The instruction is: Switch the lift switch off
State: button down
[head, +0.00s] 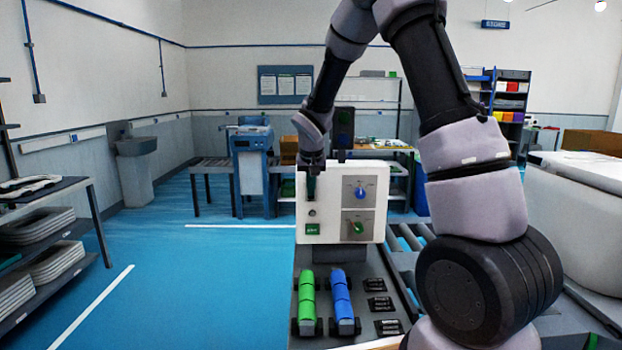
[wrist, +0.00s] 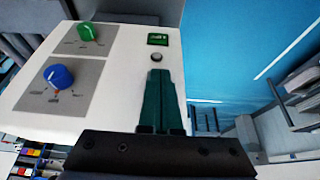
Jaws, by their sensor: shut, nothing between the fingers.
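A white control box (head: 335,230) stands upright on the bench. Its face carries a blue knob (head: 361,193), a green knob (head: 358,228), a small round button (head: 312,212) and a small green switch-like piece (head: 312,229). The wrist view shows the blue knob (wrist: 59,76), green knob (wrist: 86,32), round button (wrist: 156,57) and green piece (wrist: 158,39). Labels are too small to read, so I cannot tell which is the lift switch. My gripper (head: 311,197) is shut and empty before the box's upper left, its fingertips (wrist: 160,72) close to the round button; contact is unclear.
A shelf (head: 50,235) with stacked white parts stands at the left. The blue floor (head: 175,270) between is clear.

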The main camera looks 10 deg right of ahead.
jog(key=shift+w, duration=0.1)
jog(key=shift+w+d+r, duration=0.1)
jog(key=shift+w+r, duration=0.25)
jog(key=shift+w, duration=0.25)
jog(key=s+a+r, duration=0.2)
jog(key=s+r, duration=0.4)
jog(key=s, duration=0.5)
jog(key=shift+r, duration=0.2)
jog(key=shift+s+a, duration=0.1)
